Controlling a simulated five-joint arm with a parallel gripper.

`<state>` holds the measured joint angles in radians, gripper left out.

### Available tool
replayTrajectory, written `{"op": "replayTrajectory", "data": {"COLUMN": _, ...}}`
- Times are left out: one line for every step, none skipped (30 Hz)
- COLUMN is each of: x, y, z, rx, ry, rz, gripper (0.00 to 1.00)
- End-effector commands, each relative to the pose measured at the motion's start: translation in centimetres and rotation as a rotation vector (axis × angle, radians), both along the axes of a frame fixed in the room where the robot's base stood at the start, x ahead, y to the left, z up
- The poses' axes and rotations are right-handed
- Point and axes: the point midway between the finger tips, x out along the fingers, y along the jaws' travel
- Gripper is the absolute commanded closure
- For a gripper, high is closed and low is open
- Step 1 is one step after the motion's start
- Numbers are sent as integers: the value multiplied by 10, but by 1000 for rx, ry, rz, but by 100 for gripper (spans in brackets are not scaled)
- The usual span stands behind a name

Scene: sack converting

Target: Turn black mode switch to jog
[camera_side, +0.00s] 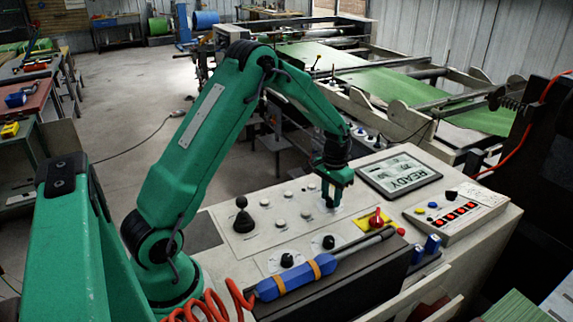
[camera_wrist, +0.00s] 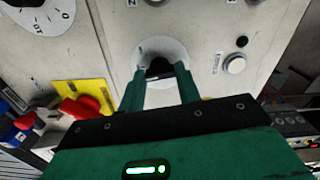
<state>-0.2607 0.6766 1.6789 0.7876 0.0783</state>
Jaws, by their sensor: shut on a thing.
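The black mode switch (camera_wrist: 160,67) sits on a round pale dial plate (camera_wrist: 181,49) in the wrist view. My gripper (camera_wrist: 160,73) has one finger on each side of the knob and is shut on it. In the side view my gripper (camera_side: 330,201) points down at the panel, and its fingers hide the switch there. The dial's markings are too small to read, so I cannot tell which position the switch points to.
A red switch on a yellow plate (camera_side: 375,217) is close by on the right. Two other black knobs (camera_side: 328,242) (camera_side: 287,260) and a black joystick (camera_side: 243,219) stand on the panel. A blue tool (camera_side: 296,279) lies along the front. A screen (camera_side: 400,173) reads READY.

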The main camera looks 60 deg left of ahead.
Motion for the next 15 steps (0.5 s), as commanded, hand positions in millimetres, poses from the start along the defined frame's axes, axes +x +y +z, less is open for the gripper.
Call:
{"op": "replayTrajectory", "data": {"x": 1, "y": 0, "z": 0, "rx": 1, "ry": -4, "rz": -33, "gripper": 90}}
{"op": "replayTrajectory", "data": {"x": 1, "y": 0, "z": 0, "rx": 1, "ry": -4, "rz": -51, "gripper": 90}}
{"op": "replayTrajectory", "data": {"x": 1, "y": 0, "z": 0, "rx": 2, "ry": -5, "rz": -74, "gripper": 90}}
{"op": "replayTrajectory", "data": {"x": 1, "y": 0, "z": 0, "rx": 2, "ry": -5, "rz": -91, "gripper": 90}}
{"op": "replayTrajectory", "data": {"x": 1, "y": 0, "z": 0, "rx": 2, "ry": -5, "rz": -105, "gripper": 90}}
{"op": "replayTrajectory", "data": {"x": 1, "y": 0, "z": 0, "rx": 2, "ry": -5, "rz": -123, "gripper": 90}}
{"op": "replayTrajectory", "data": {"x": 1, "y": 0, "z": 0, "rx": 2, "ry": -5, "rz": -134, "gripper": 90}}
{"op": "replayTrajectory", "data": {"x": 1, "y": 0, "z": 0, "rx": 2, "ry": -5, "rz": -144, "gripper": 90}}
{"op": "replayTrajectory", "data": {"x": 1, "y": 0, "z": 0, "rx": 2, "ry": -5, "rz": -156, "gripper": 90}}
{"op": "replayTrajectory", "data": {"x": 2, "y": 0, "z": 0, "rx": 2, "ry": -6, "rz": -162, "gripper": 90}}
{"op": "replayTrajectory", "data": {"x": 2, "y": 0, "z": 0, "rx": 2, "ry": -6, "rz": -168, "gripper": 90}}
{"op": "replayTrajectory", "data": {"x": 2, "y": 0, "z": 0, "rx": 2, "ry": -6, "rz": -175, "gripper": 90}}
{"op": "replayTrajectory", "data": {"x": 2, "y": 0, "z": 0, "rx": 2, "ry": -6, "rz": -179, "gripper": 90}}
{"op": "replayTrajectory", "data": {"x": 2, "y": 0, "z": 0, "rx": 2, "ry": -6, "rz": -181, "gripper": 90}}
{"op": "replayTrajectory", "data": {"x": 2, "y": 0, "z": 0, "rx": 2, "ry": -6, "rz": -183, "gripper": 90}}
